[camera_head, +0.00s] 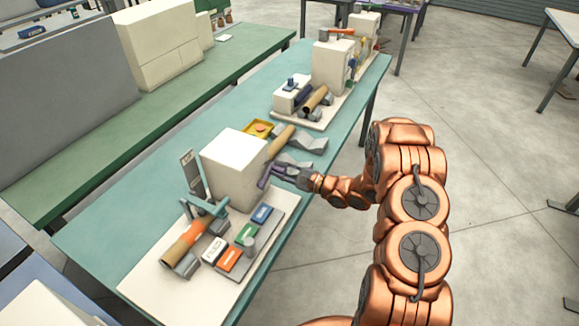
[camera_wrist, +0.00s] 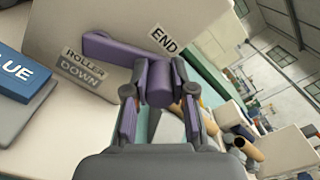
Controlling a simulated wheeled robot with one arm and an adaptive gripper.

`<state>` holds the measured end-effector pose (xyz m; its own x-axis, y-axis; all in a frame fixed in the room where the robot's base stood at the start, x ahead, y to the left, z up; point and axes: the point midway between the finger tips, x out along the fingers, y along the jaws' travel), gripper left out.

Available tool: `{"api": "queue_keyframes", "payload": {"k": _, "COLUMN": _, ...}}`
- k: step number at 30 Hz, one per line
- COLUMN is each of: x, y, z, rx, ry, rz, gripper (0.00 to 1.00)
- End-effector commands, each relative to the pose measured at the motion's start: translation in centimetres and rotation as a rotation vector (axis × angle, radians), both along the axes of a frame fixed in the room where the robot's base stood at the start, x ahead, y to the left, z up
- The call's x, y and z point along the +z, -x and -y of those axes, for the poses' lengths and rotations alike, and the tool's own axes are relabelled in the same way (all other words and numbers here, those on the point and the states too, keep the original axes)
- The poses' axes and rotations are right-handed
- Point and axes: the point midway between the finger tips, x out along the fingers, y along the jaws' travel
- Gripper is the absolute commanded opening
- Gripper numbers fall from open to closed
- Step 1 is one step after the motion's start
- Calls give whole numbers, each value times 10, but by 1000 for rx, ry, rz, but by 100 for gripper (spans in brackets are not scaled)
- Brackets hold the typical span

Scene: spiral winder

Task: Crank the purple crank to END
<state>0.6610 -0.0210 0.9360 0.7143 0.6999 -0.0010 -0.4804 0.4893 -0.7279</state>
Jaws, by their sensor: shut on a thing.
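The purple crank (camera_head: 265,176) is on the right face of a cream box (camera_head: 229,160) on the teal table. In the wrist view its purple arm (camera_wrist: 112,48) runs left from the handle (camera_wrist: 159,84). My gripper (camera_head: 290,174) is at the crank's handle; in the wrist view the gripper's fingers (camera_wrist: 156,100) are shut around the handle. The END label (camera_wrist: 164,39) is on the box face just above the handle. A ROLLER DOWN label (camera_wrist: 80,70) is at the lower left of the crank arm.
A cream base plate (camera_head: 158,281) in front holds an orange-banded roller (camera_head: 184,243) and coloured blocks, including a blue one (camera_head: 262,214). Behind the box are a tan roller (camera_head: 279,141) and grey wedges (camera_head: 311,143). Open floor (camera_head: 500,200) lies right of the table.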

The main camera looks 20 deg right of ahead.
Motion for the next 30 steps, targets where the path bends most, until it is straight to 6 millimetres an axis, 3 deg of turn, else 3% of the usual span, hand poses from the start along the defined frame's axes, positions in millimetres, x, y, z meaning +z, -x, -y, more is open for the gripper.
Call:
{"api": "queue_keyframes", "payload": {"k": 20, "x": -2, "y": 0, "z": -7, "rx": 14, "ry": -42, "rz": -37, "gripper": 0}}
{"api": "queue_keyframes", "payload": {"k": 21, "x": -2, "y": 0, "z": -7, "rx": 14, "ry": -42, "rz": -37, "gripper": 29}}
{"api": "queue_keyframes", "payload": {"k": 27, "x": -3, "y": 0, "z": -7, "rx": 13, "ry": -41, "rz": -38, "gripper": 49}}
{"api": "queue_keyframes", "payload": {"k": 30, "x": -3, "y": 0, "z": -7, "rx": 13, "ry": -41, "rz": -38, "gripper": 50}}
